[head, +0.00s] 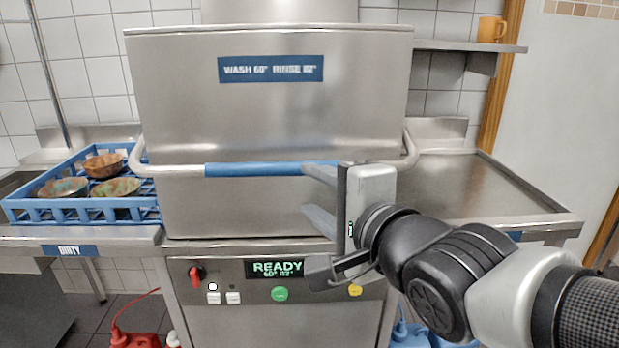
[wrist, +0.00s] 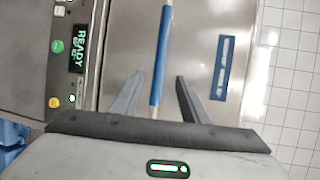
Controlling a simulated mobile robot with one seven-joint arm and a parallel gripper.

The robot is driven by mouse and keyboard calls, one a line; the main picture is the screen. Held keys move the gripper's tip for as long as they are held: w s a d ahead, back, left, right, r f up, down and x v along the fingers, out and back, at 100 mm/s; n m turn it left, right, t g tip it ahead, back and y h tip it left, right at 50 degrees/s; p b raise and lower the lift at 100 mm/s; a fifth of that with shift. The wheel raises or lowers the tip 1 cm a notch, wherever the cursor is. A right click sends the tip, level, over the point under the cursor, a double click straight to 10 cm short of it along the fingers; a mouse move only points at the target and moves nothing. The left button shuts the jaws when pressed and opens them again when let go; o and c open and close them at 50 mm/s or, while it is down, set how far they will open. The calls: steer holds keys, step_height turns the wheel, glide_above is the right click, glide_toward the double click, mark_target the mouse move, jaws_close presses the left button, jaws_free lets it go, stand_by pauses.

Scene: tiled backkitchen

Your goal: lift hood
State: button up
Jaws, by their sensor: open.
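The hood (head: 270,110) is a large steel box, down on the dishwasher, with a blue "WASH 60° RINSE 82°" label. Its bar handle (head: 255,169) crosses the front, with a blue grip sleeve in the middle and pale curved ends. My gripper (head: 304,190) is open in front of the hood, at the right part of the blue sleeve. In the wrist view the handle (wrist: 164,55) runs between the two open fingers (wrist: 160,77), with a gap on each side. Contact with the handle does not show.
A blue rack (head: 110,215) with several bowls stands on the left "DIRTY" counter. The right steel counter (head: 470,187) is bare. Below the hood is a control panel (head: 230,285) reading "READY". Red and blue containers stand on the floor.

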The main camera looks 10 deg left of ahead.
mark_target(278, 171)
steer(key=p+x, duration=0.5)
steer(key=x, duration=1.2)
steer(key=shift+s+a, duration=0.1)
steer(key=shift+a, duration=0.1)
jaws_close()
